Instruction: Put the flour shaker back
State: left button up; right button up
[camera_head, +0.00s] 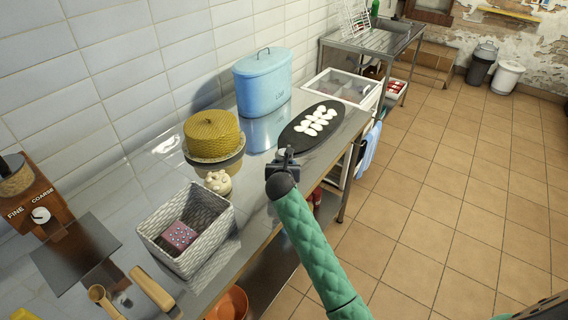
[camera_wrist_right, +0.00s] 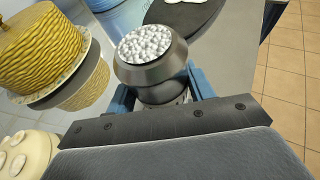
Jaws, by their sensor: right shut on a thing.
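The flour shaker (camera_wrist_right: 150,62) is a dark grey round pot with a pale, grainy white top, seen close in the right wrist view. My right gripper (camera_wrist_right: 160,95) is shut on it, with a blue pad on each side of its lower body. It looks roughly upright. In the head view my right gripper (camera_head: 286,160) is over the front part of the metal counter (camera_head: 262,187), near the dark oval board (camera_head: 292,142). The shaker is mostly hidden there behind the gripper. I cannot tell its height above the counter. My left gripper is out of view.
White pieces (camera_head: 315,121) lie on the oval board. A woven basket (camera_head: 190,252) holds a pink dotted item (camera_head: 179,235). Counter shows bare around the gripper.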

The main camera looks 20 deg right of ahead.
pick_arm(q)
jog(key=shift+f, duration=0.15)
pick_arm(e)
jog(key=shift+f, duration=0.2)
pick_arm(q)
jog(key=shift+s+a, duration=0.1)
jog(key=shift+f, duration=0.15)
pick_arm(e)
jog(key=o, duration=1)
jog(key=shift+f, duration=0.1)
jog(key=shift+o, duration=0.2)
jog(key=shift+s, duration=0.25)
pick_arm(q)
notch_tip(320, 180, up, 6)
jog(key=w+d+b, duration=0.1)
jog(key=b, duration=0.1)
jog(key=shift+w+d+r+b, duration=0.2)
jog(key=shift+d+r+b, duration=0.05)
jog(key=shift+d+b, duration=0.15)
pick_arm(e)
jog(key=v, duration=1.1)
jog(key=shift+s+r, duration=0.25)
jog(key=shift+r, duration=0.05)
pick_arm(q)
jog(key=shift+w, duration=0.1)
pick_arm(e)
jog(key=shift+a, duration=0.1)
